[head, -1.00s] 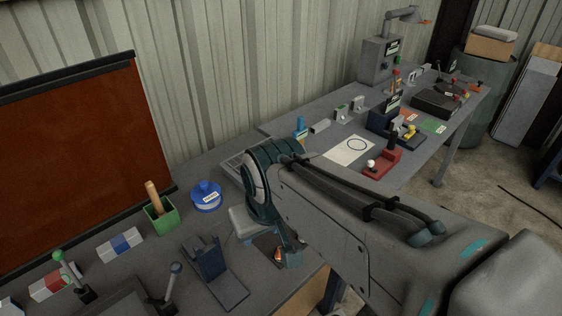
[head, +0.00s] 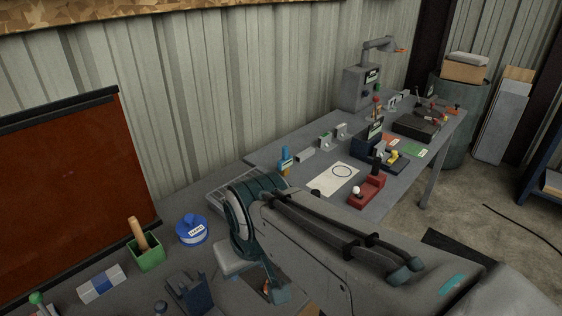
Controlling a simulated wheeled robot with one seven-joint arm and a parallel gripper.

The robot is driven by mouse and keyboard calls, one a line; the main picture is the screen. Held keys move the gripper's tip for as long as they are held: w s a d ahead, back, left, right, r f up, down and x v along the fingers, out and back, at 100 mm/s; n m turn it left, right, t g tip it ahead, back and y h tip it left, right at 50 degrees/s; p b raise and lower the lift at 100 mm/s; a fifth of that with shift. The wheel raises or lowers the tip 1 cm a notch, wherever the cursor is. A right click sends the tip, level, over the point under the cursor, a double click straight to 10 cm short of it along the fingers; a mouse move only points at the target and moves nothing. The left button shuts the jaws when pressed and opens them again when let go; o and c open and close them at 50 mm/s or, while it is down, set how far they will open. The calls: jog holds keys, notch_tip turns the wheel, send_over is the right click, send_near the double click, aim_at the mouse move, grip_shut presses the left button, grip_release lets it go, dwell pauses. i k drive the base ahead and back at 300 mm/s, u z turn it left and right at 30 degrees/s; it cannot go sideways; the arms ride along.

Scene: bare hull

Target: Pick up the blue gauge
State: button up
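No thing in view is clearly marked as a gauge. A round blue object with a raised top and a pale label (head: 192,230) stands on the near bench, right of a green cup. A slim upright blue object with a label and an orange lower part (head: 285,158) stands farther back, near the far table's left end. I cannot tell which one is the blue gauge. My arm crosses the middle and lower right, bending down over the near bench. My gripper does not show; the arm or the frame edge hides it.
The green cup (head: 149,256) holds a wooden handle. A red joystick base (head: 367,190) and a white sheet (head: 328,180) lie on the far table. A red-brown board (head: 70,200) stands at left.

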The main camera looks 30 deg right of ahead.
aim_at(283, 164)
jog(key=u, duration=3.1)
jog(key=k, duration=2.05)
jog(key=z, duration=2.55)
jog(key=i, duration=0.5)
jog(key=z, duration=0.05)
